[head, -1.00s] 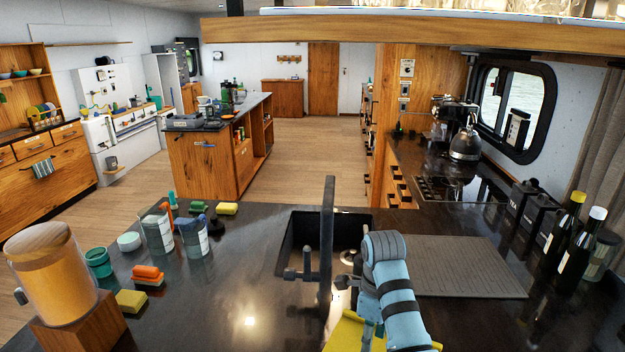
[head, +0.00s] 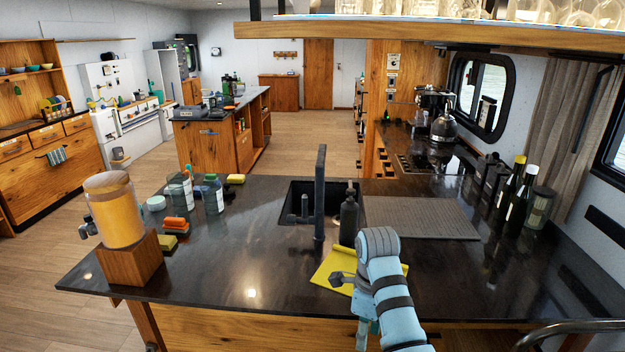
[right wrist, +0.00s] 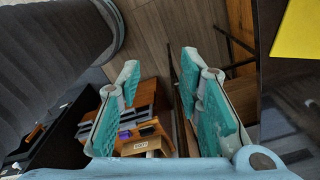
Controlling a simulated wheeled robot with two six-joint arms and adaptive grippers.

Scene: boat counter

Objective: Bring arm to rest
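My right arm (head: 384,285) comes in from the bottom of the head view, in front of the counter's near edge. My right gripper (right wrist: 165,105) shows in the right wrist view with its two teal finger pads wide apart. Nothing is between them. In the head view the gripper is mostly hidden by my arm, with a bit of teal low down near the counter edge. My left gripper is in neither view.
The dark counter (head: 215,265) holds a yellow cloth (head: 332,267), a sink with a black tap (head: 320,195), a dark bottle (head: 349,218), a grey mat (head: 420,217), a juice dispenser (head: 115,210) and dark bottles (head: 520,200) at right. Wooden floor is open at left.

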